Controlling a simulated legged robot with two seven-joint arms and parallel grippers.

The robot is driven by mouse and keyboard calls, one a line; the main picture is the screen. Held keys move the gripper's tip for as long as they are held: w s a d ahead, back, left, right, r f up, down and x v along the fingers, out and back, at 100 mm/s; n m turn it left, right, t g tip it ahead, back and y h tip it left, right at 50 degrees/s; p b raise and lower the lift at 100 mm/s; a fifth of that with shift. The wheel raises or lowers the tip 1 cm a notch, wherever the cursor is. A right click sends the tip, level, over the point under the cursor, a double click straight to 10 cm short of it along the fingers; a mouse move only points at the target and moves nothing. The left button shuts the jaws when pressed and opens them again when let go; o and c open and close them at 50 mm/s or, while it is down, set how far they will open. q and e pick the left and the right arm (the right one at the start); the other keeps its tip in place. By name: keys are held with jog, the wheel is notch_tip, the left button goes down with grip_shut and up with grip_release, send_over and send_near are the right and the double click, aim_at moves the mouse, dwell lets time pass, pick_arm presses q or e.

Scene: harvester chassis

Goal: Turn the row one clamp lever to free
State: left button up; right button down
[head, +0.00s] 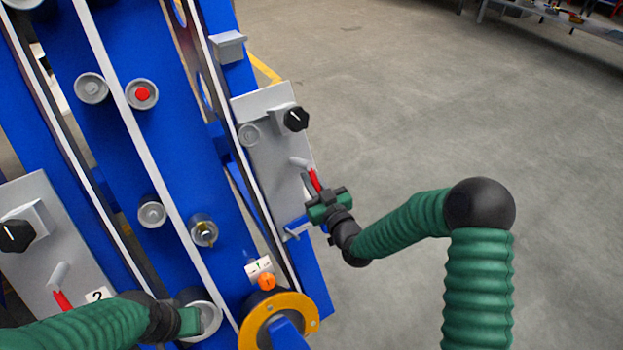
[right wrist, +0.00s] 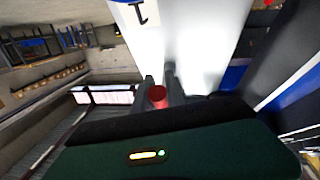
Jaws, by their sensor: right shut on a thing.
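The red clamp lever (head: 314,178) is on the grey panel (head: 268,150) at the right side of the blue chassis, near a small sign marked 1 (head: 259,267). My right gripper (head: 310,186) is shut on this lever at the panel's right edge. In the right wrist view, the red lever end (right wrist: 157,96) shows between the two dark fingers (right wrist: 160,88). A second red lever (head: 62,301) is on the left grey panel, beside a label marked 2 (head: 98,295). My left gripper (head: 190,322) is at the bottom, by a round grey fitting (head: 208,312); its fingers cannot be made out.
Black knobs sit on the right panel (head: 295,119) and left panel (head: 16,236). Several round fittings, one with a red centre (head: 142,94), line the middle. Open floor lies right.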

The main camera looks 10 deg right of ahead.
jog(key=shift+d, duration=0.1)
jog(key=n+y, duration=0.2)
jog(key=n, duration=0.1)
jog(key=d+n+y, duration=0.1)
jog(key=n, duration=0.1)
jog(key=shift+w+r+g, duration=0.2)
jog(key=shift+w+g, duration=0.15)
jog(key=shift+g, duration=0.05)
jog(key=n+g+y+p, duration=0.1)
jog(key=n+g, duration=0.1)
jog(key=n, duration=0.2)
jog(key=w+d+r+n+g+y+p, duration=0.1)
jog(key=n+g+y, duration=0.1)
jog(key=n, duration=0.3)
jog(key=w+r+n+g+y+p, duration=0.1)
jog(key=n, duration=0.3)
jog(key=shift+d+r+g+y, duration=0.2)
jog(key=shift+d+g+y, duration=0.1)
jog(key=shift+g+y, duration=0.1)
jog(key=shift+w+n, duration=0.1)
jog(key=shift+n, duration=0.2)
jog(key=c, duration=1.4)
grip_release()
jog(key=shift+o, duration=0.2)
